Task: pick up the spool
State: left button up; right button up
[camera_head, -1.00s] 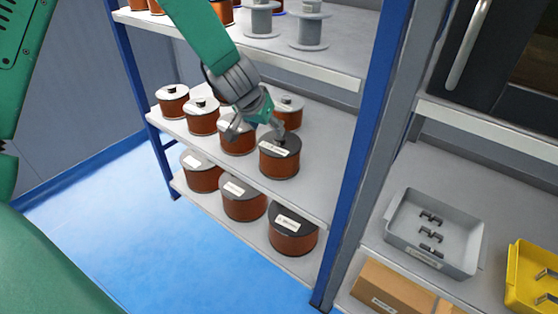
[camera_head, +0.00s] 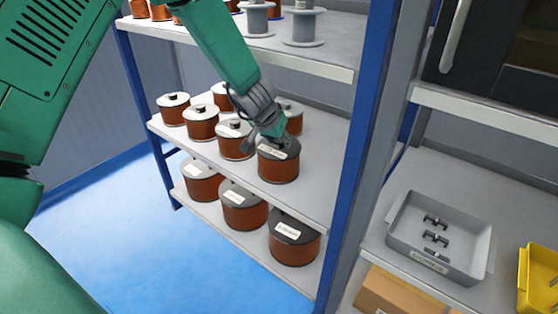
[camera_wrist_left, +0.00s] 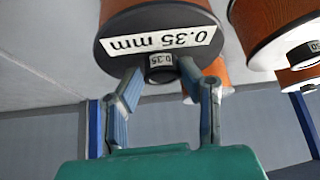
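The spool (camera_head: 278,165) is a copper-wound drum with a black top, at the right front of the middle shelf. It stands upright there. In the left wrist view the spool (camera_wrist_left: 160,15) shows its black top, a "0.35 mm" label and a small black knob (camera_wrist_left: 160,70). My left gripper (camera_head: 272,140) is over the top of this spool. In the left wrist view the left gripper (camera_wrist_left: 160,72) has its two fingers apart, one on each side of the knob, with small gaps visible. Head-view fingertips are partly hard to make out. My right gripper is not in view.
Several other spools (camera_head: 201,122) stand left of and behind it. The lower shelf holds larger spools (camera_head: 294,238); grey reels (camera_head: 304,25) stand above. A blue post (camera_head: 362,140) rises close on the right. A grey bin (camera_head: 440,238) and yellow bin (camera_head: 538,280) are further right.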

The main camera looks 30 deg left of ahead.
pick_arm(q)
jog(key=shift+d+r, duration=0.1)
jog(key=shift+d, duration=0.2)
grip_shut()
jog(key=shift+w+r, duration=0.15)
jog(key=shift+r, duration=0.05)
jog(key=shift+a+f, duration=0.2)
jog(key=shift+a, duration=0.75)
jog(key=shift+d+r+p, duration=0.25)
jog(key=shift+d+p, duration=0.1)
jog(key=shift+p, duration=0.2)
jog(key=shift+s+d, duration=0.2)
jog(key=shift+s, duration=0.2)
jog(key=s+d+p, duration=0.1)
jog(key=s+p, duration=0.1)
jog(key=s, duration=1.5)
jog(key=shift+d, duration=0.3)
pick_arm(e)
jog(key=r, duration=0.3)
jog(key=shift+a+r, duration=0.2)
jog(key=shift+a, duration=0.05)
